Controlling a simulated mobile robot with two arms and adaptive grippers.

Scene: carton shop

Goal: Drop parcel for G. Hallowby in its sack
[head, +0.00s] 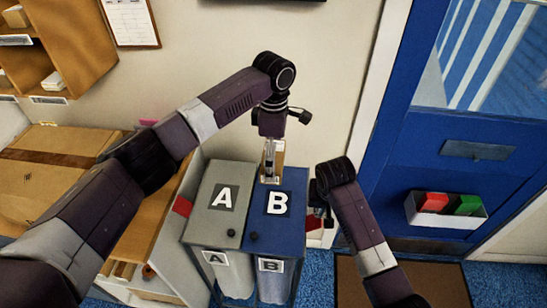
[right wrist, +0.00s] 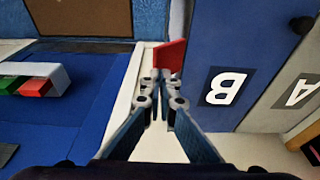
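Two sacks stand side by side under lids: grey lid A (head: 218,196) on the left and blue lid B (head: 284,225) on the right. Both lids look closed. My left gripper (head: 270,160) points down over the back of lid B, shut on a small pale tan parcel (head: 279,157). No name on it can be read. I cannot tell whether it touches the lid. My right gripper (head: 319,205) is beside the right edge of lid B. In the right wrist view its fingers (right wrist: 159,82) are together with nothing visible between them, close to a red tab (right wrist: 171,57).
Another red tab (head: 182,206) is left of lid A. A cardboard carton (head: 50,175) lies on the counter at left. A shelf (head: 68,45) hangs above it. A blue door (head: 455,180) with a tray of red and green blocks (head: 446,211) stands at right.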

